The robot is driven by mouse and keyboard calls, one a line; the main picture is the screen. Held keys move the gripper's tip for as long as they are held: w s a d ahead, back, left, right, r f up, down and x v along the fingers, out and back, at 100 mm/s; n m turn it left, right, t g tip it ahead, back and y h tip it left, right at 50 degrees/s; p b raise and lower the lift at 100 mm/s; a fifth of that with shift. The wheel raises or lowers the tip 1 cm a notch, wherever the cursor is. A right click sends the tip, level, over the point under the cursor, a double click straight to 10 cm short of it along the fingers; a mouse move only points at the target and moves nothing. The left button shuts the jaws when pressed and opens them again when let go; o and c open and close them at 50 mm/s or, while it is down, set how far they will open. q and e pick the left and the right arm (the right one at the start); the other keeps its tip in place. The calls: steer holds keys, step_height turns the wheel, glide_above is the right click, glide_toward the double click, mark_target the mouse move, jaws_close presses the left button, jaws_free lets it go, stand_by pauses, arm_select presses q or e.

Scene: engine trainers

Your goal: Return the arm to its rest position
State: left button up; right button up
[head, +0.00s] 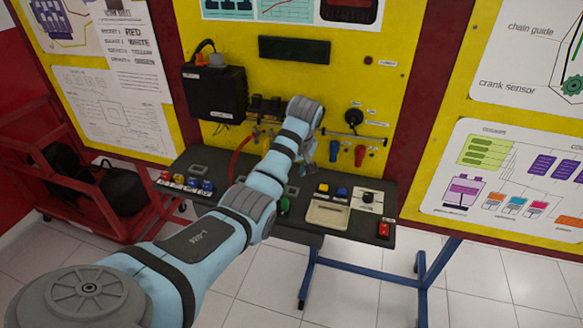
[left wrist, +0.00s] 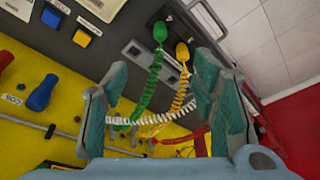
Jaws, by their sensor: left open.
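My left arm (head: 190,250) reaches from the lower left across the head view to the engine trainer's shelf (head: 350,230). My left gripper (left wrist: 155,112) shows in the left wrist view with its two teal fingers spread apart. It is open, with no object clearly held between the fingers. Green (left wrist: 145,90), yellow (left wrist: 178,100) and red coiled cables show between and beyond the fingers; I cannot tell whether any touches them. In the head view the gripper is mostly hidden behind my wrist, close to the yellow panel (head: 345,75).
A black box (head: 215,92) is on the panel left of my wrist. Blue (head: 334,150) and red (head: 360,155) handles hang to its right. The shelf carries buttons, a dial (head: 368,196) and a red switch (head: 384,229). A red cart (head: 100,225) stands at left; floor is clear at lower right.

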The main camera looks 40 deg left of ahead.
arm_select(q)
steer(key=v, duration=0.4)
